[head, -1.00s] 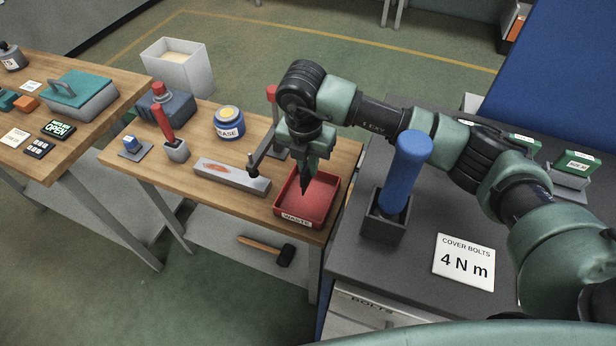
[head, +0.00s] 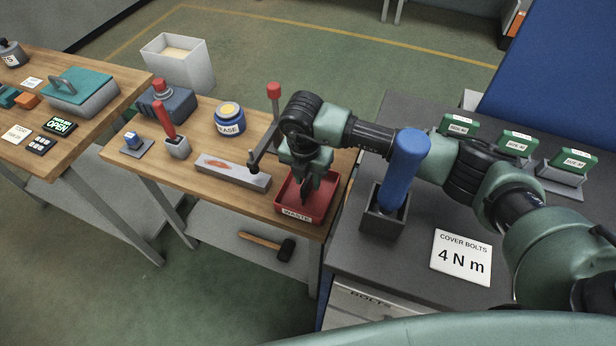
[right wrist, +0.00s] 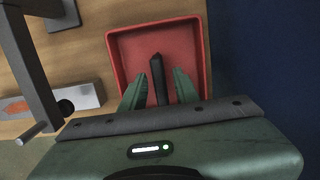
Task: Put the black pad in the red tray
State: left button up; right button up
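The red tray (head: 322,208), labelled WASTE, sits at the front right corner of the wooden bench. It also shows in the right wrist view (right wrist: 118,50). My right gripper (head: 304,190) points down into the tray. In the right wrist view its two green fingers (right wrist: 158,80) stand apart over the tray floor. A narrow black piece (right wrist: 157,68), seemingly the black pad seen edge-on, lies between them, with slim red gaps showing on both sides. Whether the pad touches the tray floor I cannot tell. My left gripper is not in view.
A grey block (head: 232,174) with an orange mark lies left of the tray. A clamp post with a red knob (head: 273,91) stands close behind my right gripper. A blue handle (head: 407,165) rises from a dark holder to the right. A hammer (head: 270,243) lies on the lower shelf.

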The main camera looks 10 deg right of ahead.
aim_at(306, 182)
jog(key=shift+r, duration=0.15)
notch_tip(306, 182, up, 12)
jog(key=s+b, duration=0.1)
jog(key=b, duration=0.1)
jog(key=shift+a+b, duration=0.4)
jog(key=shift+s, duration=0.1)
